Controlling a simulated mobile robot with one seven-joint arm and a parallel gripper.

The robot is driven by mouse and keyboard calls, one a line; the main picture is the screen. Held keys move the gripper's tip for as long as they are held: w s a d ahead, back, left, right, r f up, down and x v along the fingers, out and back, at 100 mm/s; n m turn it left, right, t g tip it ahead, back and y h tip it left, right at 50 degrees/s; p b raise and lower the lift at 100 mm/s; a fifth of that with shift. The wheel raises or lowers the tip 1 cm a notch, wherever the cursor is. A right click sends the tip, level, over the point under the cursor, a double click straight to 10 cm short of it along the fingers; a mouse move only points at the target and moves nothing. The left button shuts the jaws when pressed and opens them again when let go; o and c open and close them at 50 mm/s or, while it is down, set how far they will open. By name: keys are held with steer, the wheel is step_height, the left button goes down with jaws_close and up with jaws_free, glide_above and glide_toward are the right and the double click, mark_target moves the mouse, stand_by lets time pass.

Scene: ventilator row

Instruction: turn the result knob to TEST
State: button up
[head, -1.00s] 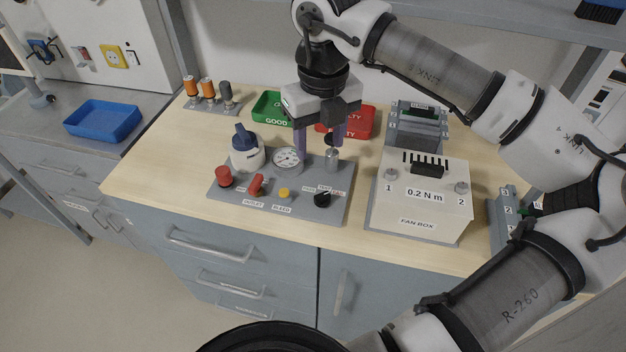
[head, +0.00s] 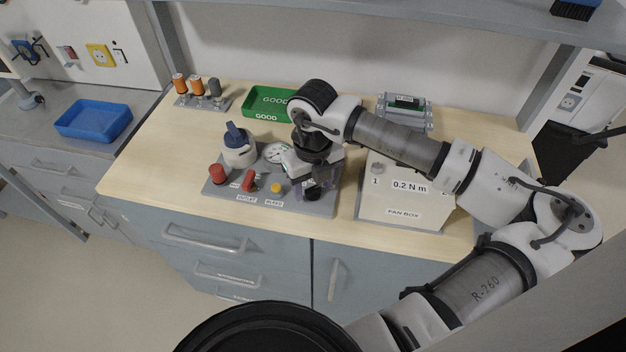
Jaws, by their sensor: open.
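The result knob (head: 312,194) is a small black knob at the front right of the grey test panel (head: 322,209). My gripper (head: 313,187) points down at the knob, with its purple fingers beside it. The fingers are open, and I cannot tell whether they touch the knob. My wrist hides part of the panel's right side and most of the knob's labels, so I cannot read the pointer's setting.
The panel also carries a red knob (head: 217,173), a red lever (head: 249,181), a yellow button (head: 276,187), a gauge (head: 275,152) and a blue-topped white unit (head: 239,150). The fan box (head: 405,203) stands close on the right. A green tray (head: 268,101) lies behind.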

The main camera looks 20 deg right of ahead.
steer(key=shift+c, duration=0.2)
steer(key=c, duration=0.9)
steer(key=shift+f, duration=0.1)
steer(key=shift+c, duration=0.2)
